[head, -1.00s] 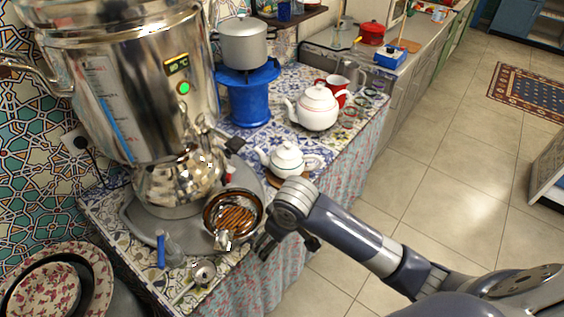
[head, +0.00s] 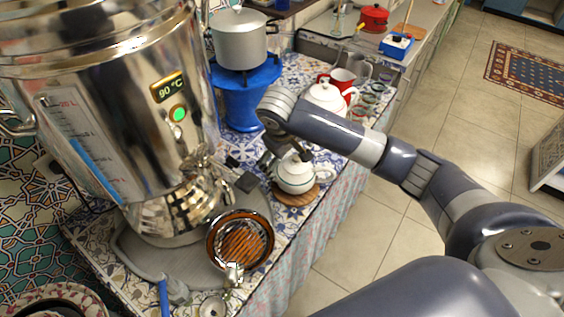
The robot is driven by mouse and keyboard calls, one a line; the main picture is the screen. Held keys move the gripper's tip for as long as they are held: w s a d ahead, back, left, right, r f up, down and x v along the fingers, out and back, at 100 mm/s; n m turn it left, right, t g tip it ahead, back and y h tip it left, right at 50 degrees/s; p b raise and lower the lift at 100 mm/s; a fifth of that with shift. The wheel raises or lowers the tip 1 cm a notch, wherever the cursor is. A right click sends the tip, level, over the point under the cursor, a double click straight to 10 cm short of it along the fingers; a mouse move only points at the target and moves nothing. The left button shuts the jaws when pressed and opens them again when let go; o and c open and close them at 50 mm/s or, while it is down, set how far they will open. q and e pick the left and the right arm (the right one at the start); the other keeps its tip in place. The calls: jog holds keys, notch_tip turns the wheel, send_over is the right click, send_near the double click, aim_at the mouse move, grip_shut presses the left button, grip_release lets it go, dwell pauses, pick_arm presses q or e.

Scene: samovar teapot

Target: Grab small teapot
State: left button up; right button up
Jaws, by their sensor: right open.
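The small white teapot (head: 295,177) stands upright on a round wooden coaster (head: 296,196) near the counter's front edge. My right gripper (head: 288,157) is above the small teapot, around or just over its lid, pointing down. Its fingers are partly hidden by the wrist, and I cannot tell whether they touch the lid. The gripper is open. A larger white teapot (head: 325,98) stands behind, partly covered by my right arm. My left gripper does not show.
A big steel samovar (head: 120,110) stands at left on a grey tray. A blue stove (head: 243,100) with a grey pot (head: 240,40) is behind. Open floor lies to the right.

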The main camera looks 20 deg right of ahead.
aim_at(293, 167)
jog(key=shift+d+f, duration=0.2)
jog(key=shift+f, duration=0.35)
jog(key=shift+d+f, duration=0.2)
jog(key=shift+f, duration=0.35)
jog(key=shift+x, duration=1.2)
jog(key=shift+d+f+p, duration=0.1)
jog(key=shift+f+p, duration=0.25)
jog(key=shift+p, duration=0.05)
jog(key=p+x, duration=0.1)
jog(key=x, duration=0.3)
jog(key=shift+d+f, duration=0.15)
jog(key=shift+f, duration=0.2)
jog(key=shift+w, duration=0.1)
jog(key=shift+c, duration=1.1)
jog(key=c, duration=0.9)
jog(key=shift+r, duration=0.1)
jog(key=shift+c, duration=0.5)
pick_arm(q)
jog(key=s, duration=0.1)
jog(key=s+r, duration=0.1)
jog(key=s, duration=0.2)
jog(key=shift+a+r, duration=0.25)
